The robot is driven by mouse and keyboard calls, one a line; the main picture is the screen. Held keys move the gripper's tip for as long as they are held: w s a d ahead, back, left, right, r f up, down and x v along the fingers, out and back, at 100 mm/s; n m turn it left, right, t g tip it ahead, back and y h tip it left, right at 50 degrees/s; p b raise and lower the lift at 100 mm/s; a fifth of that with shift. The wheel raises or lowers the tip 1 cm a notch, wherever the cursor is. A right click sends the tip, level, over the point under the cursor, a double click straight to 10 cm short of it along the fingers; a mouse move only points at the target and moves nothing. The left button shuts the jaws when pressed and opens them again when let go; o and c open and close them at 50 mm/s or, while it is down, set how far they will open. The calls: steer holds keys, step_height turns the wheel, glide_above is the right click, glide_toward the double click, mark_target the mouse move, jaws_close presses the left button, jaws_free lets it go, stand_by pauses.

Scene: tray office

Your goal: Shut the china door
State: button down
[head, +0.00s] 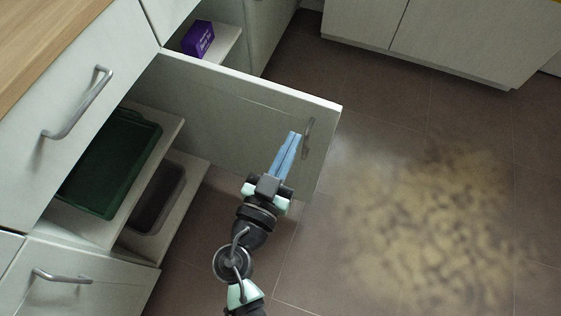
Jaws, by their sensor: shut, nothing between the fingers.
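A pale cabinet door (235,108) stands wide open in the middle of the head view, jutting out from the cabinet on the left. No label shows on it, so I cannot tell from markings whether it is the china door. A grey bar handle (308,138) shows near its free edge. My gripper (294,138) has its blue fingers shut and empty. The fingers overlap the door's near face, just left of the handle; I cannot tell whether they touch it. The lower part of the door is partly hidden by my gripper.
The open compartment holds a green tray (112,160) on a shelf and a dark bin (158,200) below. Behind the door, a purple box (198,38) sits in another open compartment. Closed cabinets (430,40) stand at the back.

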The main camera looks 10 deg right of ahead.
mark_target(309, 108)
steer(key=x, duration=0.6)
steer(key=shift+w+d, duration=0.1)
steer(key=shift+w, duration=0.1)
